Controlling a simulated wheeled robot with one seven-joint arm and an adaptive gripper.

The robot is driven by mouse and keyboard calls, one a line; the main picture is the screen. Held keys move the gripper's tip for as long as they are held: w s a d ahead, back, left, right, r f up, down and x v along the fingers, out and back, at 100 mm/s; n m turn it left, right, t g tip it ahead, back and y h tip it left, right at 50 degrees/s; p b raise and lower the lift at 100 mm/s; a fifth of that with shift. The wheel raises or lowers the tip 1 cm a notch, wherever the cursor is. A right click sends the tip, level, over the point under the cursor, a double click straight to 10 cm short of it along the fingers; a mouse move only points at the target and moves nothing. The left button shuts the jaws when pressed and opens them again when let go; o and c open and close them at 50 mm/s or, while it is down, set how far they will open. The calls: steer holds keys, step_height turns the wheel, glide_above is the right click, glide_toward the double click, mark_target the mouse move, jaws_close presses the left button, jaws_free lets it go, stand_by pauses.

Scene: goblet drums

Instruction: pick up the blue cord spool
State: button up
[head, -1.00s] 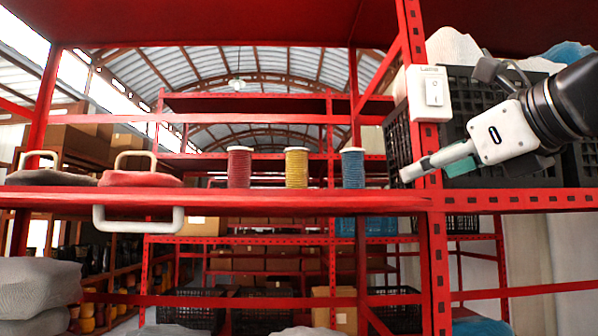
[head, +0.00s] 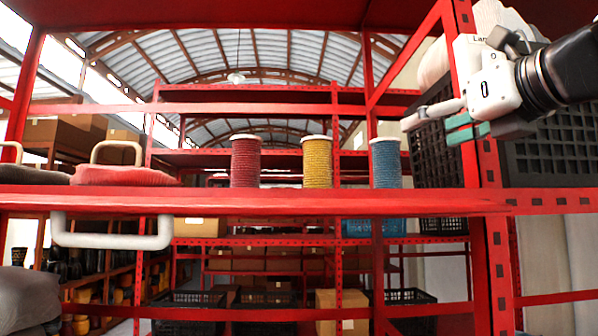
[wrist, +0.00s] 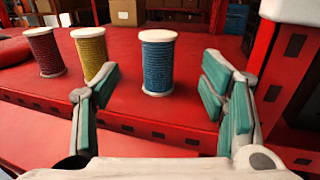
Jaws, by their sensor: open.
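The blue cord spool (head: 385,163) stands upright on the red shelf, the rightmost of three spools in a row. My gripper (head: 428,128) is to the right of the spool in the head view, in front of the rack's upright. In the wrist view my gripper (wrist: 160,88) is open and empty, its teal-padded fingers apart and short of the spool.
A yellow spool (head: 317,162) stands left of the blue one, and a red spool (head: 245,162) further left. A red upright post (head: 490,215) and black crates (head: 437,150) are at the right. A red lidded thing with a handle (head: 125,174) sits at the left.

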mark_target(393, 144)
steer(key=x, duration=1.2)
steer(key=shift+w+a+p, duration=0.25)
steer(key=shift+w+p, duration=0.1)
steer(key=shift+p, duration=0.05)
steer(key=shift+c, duration=0.5)
steer(key=c, duration=1.1)
